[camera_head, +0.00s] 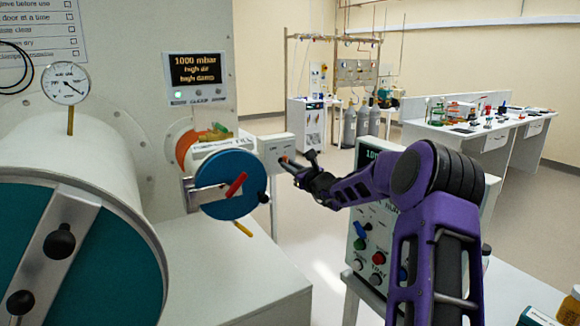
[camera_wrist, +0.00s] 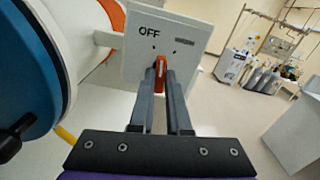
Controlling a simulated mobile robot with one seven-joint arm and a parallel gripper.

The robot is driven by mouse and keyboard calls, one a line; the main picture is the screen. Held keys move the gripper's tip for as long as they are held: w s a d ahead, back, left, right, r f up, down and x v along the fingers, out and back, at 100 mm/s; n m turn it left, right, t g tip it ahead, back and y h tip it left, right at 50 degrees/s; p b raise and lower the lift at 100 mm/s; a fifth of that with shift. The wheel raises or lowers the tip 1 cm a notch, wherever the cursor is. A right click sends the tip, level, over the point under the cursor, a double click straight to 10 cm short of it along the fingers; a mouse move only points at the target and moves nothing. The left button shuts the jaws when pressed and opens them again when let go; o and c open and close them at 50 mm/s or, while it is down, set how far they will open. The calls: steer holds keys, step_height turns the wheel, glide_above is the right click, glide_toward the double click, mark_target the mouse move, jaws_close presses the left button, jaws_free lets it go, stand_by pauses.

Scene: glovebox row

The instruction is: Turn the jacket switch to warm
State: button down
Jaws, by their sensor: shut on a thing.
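A pale switch box (camera_wrist: 185,32) fills the upper middle of the wrist view, with "OFF" printed at its upper left and a dark label too blurred to read at its right. Its small orange-red knob (camera_wrist: 160,66) stands about upright between two dark marks. My gripper (camera_wrist: 160,82) is shut on this knob, one grey finger on each side. In the head view the switch box (camera_head: 276,147) stands right of the blue round door, with my gripper (camera_head: 288,164) reaching its front from the right. There the knob is mostly hidden by the fingers.
A blue round door (camera_head: 235,185) with a red handle is close left of my gripper. A large white cylinder (camera_head: 85,190) with a teal door stands further left. A control panel (camera_head: 368,235) with several knobs is below my forearm. Open floor (camera_head: 320,215) lies between.

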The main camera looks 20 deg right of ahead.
steer(key=shift+m, duration=0.6)
steer(key=c, duration=0.9)
jaws_free()
steer(key=shift+s, duration=0.15)
steer(key=s+d, duration=0.1)
steer(key=s, duration=0.4)
steer(key=s+d, duration=0.1)
steer(key=s, duration=0.5)
steer(key=s+d+b, duration=0.1)
steer(key=s, duration=0.5)
steer(key=shift+d, duration=0.2)
steer(key=shift+w+a, duration=0.1)
steer(key=shift+w, duration=0.05)
